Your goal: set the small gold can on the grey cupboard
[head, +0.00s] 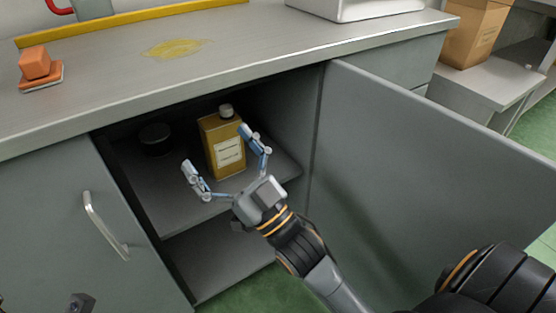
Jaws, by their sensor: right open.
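The gold can (210,135), a flat-sided can with a grey cap and a pale label, stands upright on the inner shelf of the grey cupboard (130,93). My right gripper (219,155) reaches into the cupboard opening with its fingers spread open. One finger is left of the can, and the other overlaps its right edge in the picture. I cannot tell whether either touches it. A small dark piece at the bottom left edge (80,303) looks like a fingertip of my left gripper; the rest is out of the frame.
The cupboard's right door (400,170) stands open; its left door (50,220) is shut. A dark round jar (155,139) is left of the can. On top are an orange block (35,63), a yellow stain (175,48) and a white tray (355,8), with bare room between.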

